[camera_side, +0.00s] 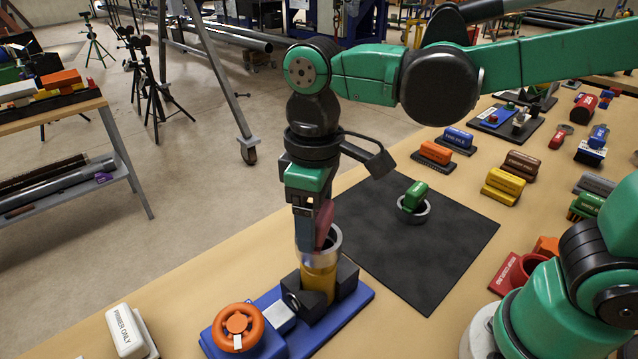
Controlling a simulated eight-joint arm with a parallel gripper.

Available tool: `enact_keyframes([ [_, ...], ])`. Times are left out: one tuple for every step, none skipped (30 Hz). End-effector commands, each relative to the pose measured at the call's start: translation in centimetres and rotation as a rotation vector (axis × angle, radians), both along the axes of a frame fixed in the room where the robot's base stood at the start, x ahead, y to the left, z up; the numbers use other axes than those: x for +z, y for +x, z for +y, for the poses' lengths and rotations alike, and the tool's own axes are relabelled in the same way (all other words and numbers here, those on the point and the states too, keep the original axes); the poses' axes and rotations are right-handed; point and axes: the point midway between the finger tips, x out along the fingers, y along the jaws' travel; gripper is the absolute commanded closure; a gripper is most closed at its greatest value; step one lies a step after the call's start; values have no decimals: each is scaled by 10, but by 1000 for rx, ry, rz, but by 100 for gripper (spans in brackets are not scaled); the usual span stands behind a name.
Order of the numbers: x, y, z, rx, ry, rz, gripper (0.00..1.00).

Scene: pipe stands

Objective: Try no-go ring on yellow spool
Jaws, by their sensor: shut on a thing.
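The yellow spool (319,285) stands upright between black jaws on a blue clamp base (352,303), with a bright metal band at its top. My gripper (314,240) points down right above the spool and is shut on a red handle (325,218). A grey ring (335,239) below this handle is at the spool's upper end. It is partly hidden by my fingers, and I cannot tell whether it sits around the spool or only rests on its rim. A second ring (424,214) with a green handle (414,194) lies on the black mat.
An orange handwheel (239,332) is at the left of the clamp base. A white block marked "PRIMER ONLY" (127,331) lies at the front left. Several coloured handled blocks stand at the right and back. The black mat (440,258) is mostly clear.

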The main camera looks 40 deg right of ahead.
Motion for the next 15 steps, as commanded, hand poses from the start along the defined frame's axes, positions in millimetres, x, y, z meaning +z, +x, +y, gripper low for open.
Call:
enact_keyframes([
  [1,0,0,0,0,-1,92],
  [1,0,0,0,0,-1,92],
  [3,0,0,0,0,-1,92],
  [5,0,0,0,0,-1,92],
  [7,0,0,0,0,-1,92],
  [10,1,0,0,0,-1,92],
  [12,1,0,0,0,-1,92],
  [15,1,0,0,0,-1,92],
  [18,0,0,0,0,-1,92],
  [20,0,0,0,0,0,92],
  [22,0,0,0,0,0,92],
  [25,0,0,0,0,0,92],
  [28,0,0,0,0,0,92],
  [30,0,0,0,0,0,92],
  [33,0,0,0,0,0,92],
])
